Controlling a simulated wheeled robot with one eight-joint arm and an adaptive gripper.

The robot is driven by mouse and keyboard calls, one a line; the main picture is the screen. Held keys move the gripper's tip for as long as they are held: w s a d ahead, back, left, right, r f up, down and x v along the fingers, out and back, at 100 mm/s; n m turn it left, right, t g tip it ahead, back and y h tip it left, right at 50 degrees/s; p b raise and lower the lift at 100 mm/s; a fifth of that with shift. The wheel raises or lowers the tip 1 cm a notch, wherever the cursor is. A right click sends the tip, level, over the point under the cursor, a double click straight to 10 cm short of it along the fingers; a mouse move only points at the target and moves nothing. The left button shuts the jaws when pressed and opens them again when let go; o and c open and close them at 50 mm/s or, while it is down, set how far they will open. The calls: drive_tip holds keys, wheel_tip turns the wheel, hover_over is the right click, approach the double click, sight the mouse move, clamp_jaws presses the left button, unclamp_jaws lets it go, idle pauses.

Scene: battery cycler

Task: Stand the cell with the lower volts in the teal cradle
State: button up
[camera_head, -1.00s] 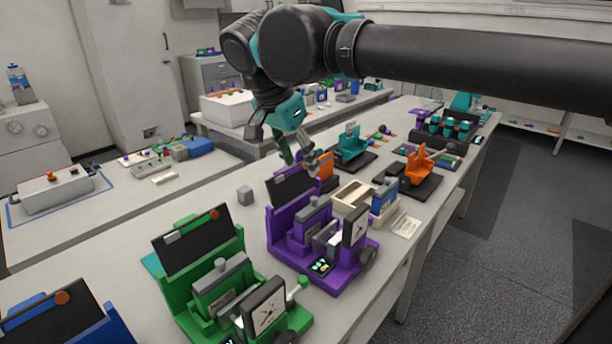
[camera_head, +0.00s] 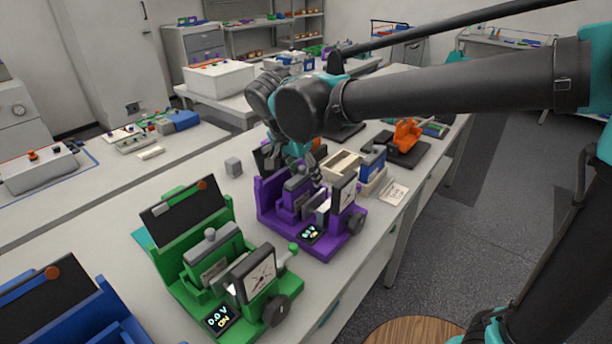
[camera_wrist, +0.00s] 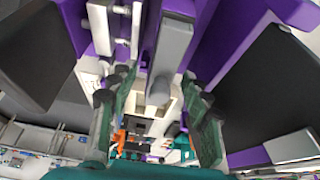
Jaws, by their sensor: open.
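My gripper (camera_head: 311,170) is low over the purple cycler (camera_head: 268,205). No cell shows clearly. The teal cradle is hidden behind my arm.
A blue cycler (camera_head: 90,315) stands at the near left. A cream bin (camera_head: 343,164), a small blue device (camera_head: 372,160) and an orange cradle (camera_head: 407,135) stand beyond the purple cycler. The bench is clear around that block.

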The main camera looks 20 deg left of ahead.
drive_tip(key=shift+w+d+f, duration=0.1)
drive_tip(key=shift+w+f, duration=0.1)
drive_tip(key=shift+f, duration=0.4)
drive_tip(key=shift+c, duration=0.6)
clamp_jaws()
drive_tip(key=shift+r, duration=0.1)
drive_tip(key=shift+r, duration=3.95)
